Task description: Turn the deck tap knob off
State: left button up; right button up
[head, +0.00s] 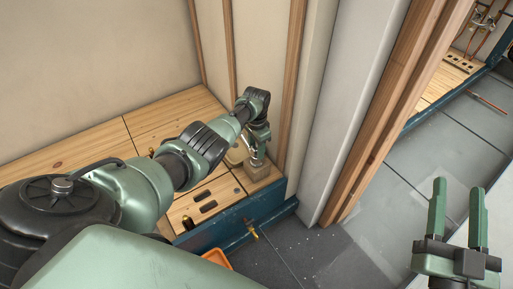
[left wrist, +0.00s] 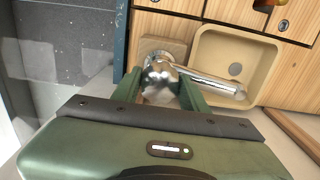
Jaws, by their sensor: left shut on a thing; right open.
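The chrome deck tap (left wrist: 215,84) stands on a small block beside a beige basin (left wrist: 285,48), its spout reaching right over the basin in the left wrist view. My left gripper (left wrist: 158,94) has its green fingers on either side of the tap's rounded chrome knob (left wrist: 160,72) and is shut on it. In the head view the left gripper (head: 260,134) reaches down at the bench's far right corner, and the arm partly hides the tap and basin. My right gripper (head: 459,215) is open and empty at the lower right, away from the tap.
The wooden bench top (head: 165,128) has slots and a blue front edge (head: 228,221). Wall panels and a wooden post (head: 385,105) stand close to the right of the tap. An orange tray (head: 216,258) lies low in front. Grey floor (head: 425,160) is open at right.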

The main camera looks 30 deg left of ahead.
pick_arm(q)
jog(key=shift+m, duration=1)
jog(key=o, duration=1.4)
